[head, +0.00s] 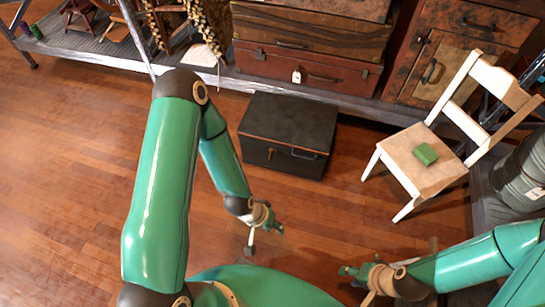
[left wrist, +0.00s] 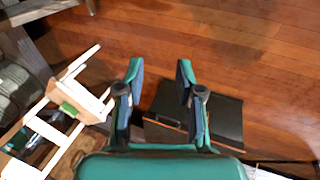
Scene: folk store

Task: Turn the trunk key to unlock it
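A dark trunk (head: 288,128) with a closed lid stands on the wooden floor in front of the shelf. A handle (head: 305,154) shows on its front; I cannot make out a key. The trunk also shows in the left wrist view (left wrist: 228,118), partly behind my left gripper's fingers. My left gripper (head: 265,238) is in front of the trunk, nearer to me and apart from it. In the left wrist view its two fingers (left wrist: 160,74) are spread with nothing between them. My right gripper (head: 350,273) is low at the right, away from the trunk; its opening is unclear.
A white chair (head: 425,165) with a green block (head: 425,154) on its seat stands right of the trunk. A brown suitcase (head: 340,82) lies on the low shelf behind. A wooden cabinet (head: 450,60) is at the back right. The floor left of the trunk is clear.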

